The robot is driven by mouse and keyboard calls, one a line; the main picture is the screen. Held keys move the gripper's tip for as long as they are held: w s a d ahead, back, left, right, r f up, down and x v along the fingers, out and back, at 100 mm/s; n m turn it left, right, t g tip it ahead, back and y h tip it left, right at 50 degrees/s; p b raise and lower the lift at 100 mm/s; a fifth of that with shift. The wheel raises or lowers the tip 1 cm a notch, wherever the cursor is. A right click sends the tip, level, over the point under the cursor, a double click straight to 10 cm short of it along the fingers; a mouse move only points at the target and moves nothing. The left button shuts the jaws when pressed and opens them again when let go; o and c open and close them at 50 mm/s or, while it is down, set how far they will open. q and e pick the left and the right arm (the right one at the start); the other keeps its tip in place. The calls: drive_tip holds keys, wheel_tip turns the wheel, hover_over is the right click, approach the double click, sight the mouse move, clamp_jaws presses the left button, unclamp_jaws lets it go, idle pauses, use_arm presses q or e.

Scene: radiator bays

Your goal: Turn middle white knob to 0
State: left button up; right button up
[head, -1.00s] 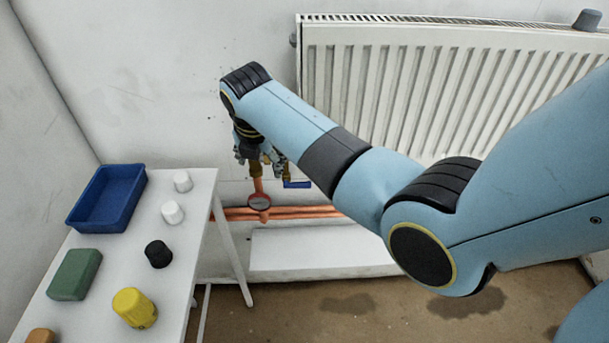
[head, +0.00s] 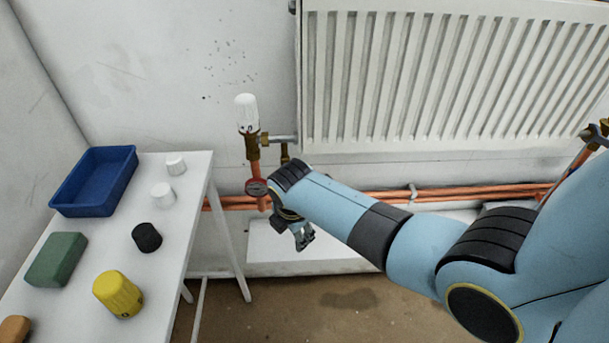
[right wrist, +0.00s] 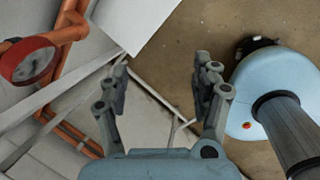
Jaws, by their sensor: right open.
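A white knob (head: 246,113) stands upright on a brass valve (head: 253,145) at the radiator's left end in the head view. Its scale is too small to read. My right gripper (head: 305,240) is open and empty, below and to the right of the valve, apart from the knob. Its spread fingers also show in the right wrist view (right wrist: 163,66), with nothing between them. My left gripper is not in view.
A red-rimmed gauge (head: 257,187) sits on the copper pipe below the valve. The white table (head: 205,200) at left holds a blue tray (head: 60,205), a green block (head: 57,260), a black cap (head: 146,238) and a yellow cap (head: 118,294). The radiator (head: 450,80) fills the upper right.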

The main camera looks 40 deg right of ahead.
drive_tip(key=s+f+m+b, duration=0.1)
drive_tip(key=s+f+m, duration=0.1)
drive_tip(key=s+f, duration=0.2)
wheel_tip(320, 180, down, 2)
drive_tip(key=shift+s+d+f+b, duration=0.1)
drive_tip(key=shift+s+d+b, duration=0.1)
drive_tip(key=shift+b, duration=0.1)
